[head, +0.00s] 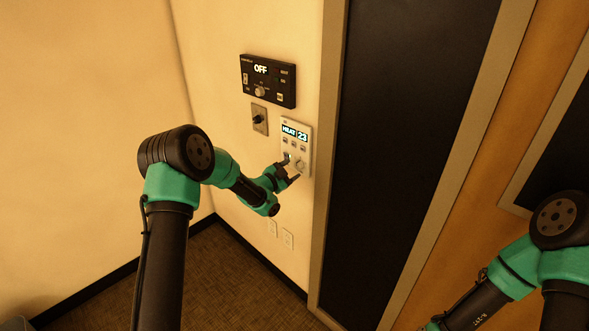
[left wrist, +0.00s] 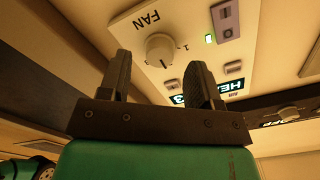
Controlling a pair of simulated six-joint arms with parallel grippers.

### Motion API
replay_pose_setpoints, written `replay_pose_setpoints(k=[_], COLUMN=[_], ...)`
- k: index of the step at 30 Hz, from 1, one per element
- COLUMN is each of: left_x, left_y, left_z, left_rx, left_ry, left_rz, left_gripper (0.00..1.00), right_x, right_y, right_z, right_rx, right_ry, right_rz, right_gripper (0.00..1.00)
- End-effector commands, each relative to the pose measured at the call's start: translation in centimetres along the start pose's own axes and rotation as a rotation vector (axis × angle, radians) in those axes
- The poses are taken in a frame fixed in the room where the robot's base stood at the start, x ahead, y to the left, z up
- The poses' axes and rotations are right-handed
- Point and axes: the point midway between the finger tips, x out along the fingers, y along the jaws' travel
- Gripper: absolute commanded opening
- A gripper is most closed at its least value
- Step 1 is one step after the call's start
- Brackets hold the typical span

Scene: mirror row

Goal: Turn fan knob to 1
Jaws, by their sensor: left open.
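In the left wrist view the panel is upside down, and a mark 1 shows beside the knob. In the head view the panel's display reads HEAT 23, and the knob (head: 300,165) is low on it. My left gripper (head: 291,172) is open at the panel's lower part. In the left wrist view its fingers (left wrist: 160,68) stand on either side of the knob; I cannot tell if they touch it. My right gripper is out of the frame.
A black control box (head: 268,80) reading OFF hangs above the panel. A small plate with a dark knob (head: 259,119) sits between them. Wall outlets (head: 287,239) are below. A dark framed panel (head: 405,130) stands to the right. My right arm is at the lower right.

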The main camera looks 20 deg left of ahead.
Motion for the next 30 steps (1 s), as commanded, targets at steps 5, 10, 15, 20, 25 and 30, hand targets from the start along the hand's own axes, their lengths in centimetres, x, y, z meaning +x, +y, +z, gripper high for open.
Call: replay_pose_setpoints(k=[5, 10, 15, 20, 25, 30], left_x=[2.0, 2.5, 2.5, 2.5, 2.5, 2.5], left_y=[0.0, 0.0, 0.0, 0.0, 0.0, 0.0], left_z=[0.0, 0.0, 0.0, 0.0, 0.0, 0.0], left_rx=[-0.001, -0.001, -0.001, -0.001, -0.001, -0.001], left_ry=[0.0, 0.0, 0.0, 0.0, 0.0, 0.0], left_rz=[-0.001, -0.001, -0.001, -0.001, -0.001, -0.001], left_gripper=[0.58, 0.58, 0.58, 0.46, 0.3, 0.14], right_x=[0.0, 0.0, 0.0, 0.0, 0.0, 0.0], right_y=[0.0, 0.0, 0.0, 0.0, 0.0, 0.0], right_z=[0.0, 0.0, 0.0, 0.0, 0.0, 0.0], right_rx=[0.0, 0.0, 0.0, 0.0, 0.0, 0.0], right_ry=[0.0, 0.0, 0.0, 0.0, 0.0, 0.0], right_rz=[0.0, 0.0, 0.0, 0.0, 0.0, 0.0], right_gripper=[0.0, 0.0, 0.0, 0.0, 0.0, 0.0])
